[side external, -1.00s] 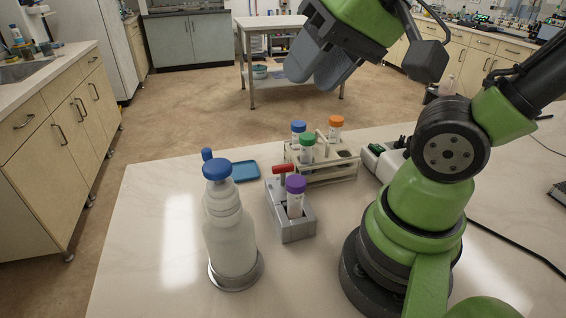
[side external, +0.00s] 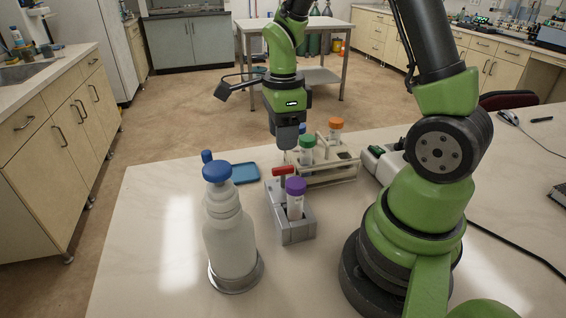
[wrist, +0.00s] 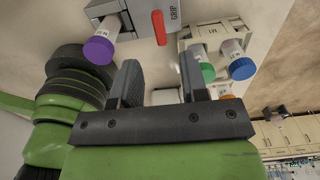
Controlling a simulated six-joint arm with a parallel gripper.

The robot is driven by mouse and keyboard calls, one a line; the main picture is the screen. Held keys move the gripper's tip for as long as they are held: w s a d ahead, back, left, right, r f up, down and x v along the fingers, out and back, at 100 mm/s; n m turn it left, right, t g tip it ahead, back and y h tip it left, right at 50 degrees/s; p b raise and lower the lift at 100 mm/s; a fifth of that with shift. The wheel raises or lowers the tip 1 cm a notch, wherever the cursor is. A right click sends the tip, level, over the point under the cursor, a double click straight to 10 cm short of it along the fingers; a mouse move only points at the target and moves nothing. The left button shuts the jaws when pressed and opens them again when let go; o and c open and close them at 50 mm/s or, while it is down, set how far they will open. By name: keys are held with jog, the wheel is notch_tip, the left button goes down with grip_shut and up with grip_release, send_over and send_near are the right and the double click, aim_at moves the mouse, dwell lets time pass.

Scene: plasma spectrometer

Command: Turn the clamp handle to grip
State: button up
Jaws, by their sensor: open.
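The clamp (side external: 293,228) is a grey block on the white bench. Its red handle (side external: 283,171) sticks out at the top beside a purple-capped tube (side external: 295,198) standing in the clamp. In the wrist view the red handle (wrist: 159,27) lies beside the word GRIP on the clamp, with the purple cap (wrist: 98,50) to its left. My gripper (side external: 287,142) points down above and behind the clamp, near the tube rack. In the wrist view my gripper (wrist: 158,75) is open and empty, its fingers apart and the handle beyond them.
A wooden rack (side external: 330,172) with blue-, green- and orange-capped tubes stands behind the clamp, close to my gripper. A blue-capped bottle (side external: 229,235) stands on a round base at left. A small blue tray (side external: 244,172) lies behind it. The front left bench is clear.

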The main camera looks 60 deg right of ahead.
aim_at(283, 168)
notch_tip(283, 168, down, 7)
jog(key=shift+f, duration=0.1)
dwell(0.3)
grip_shut()
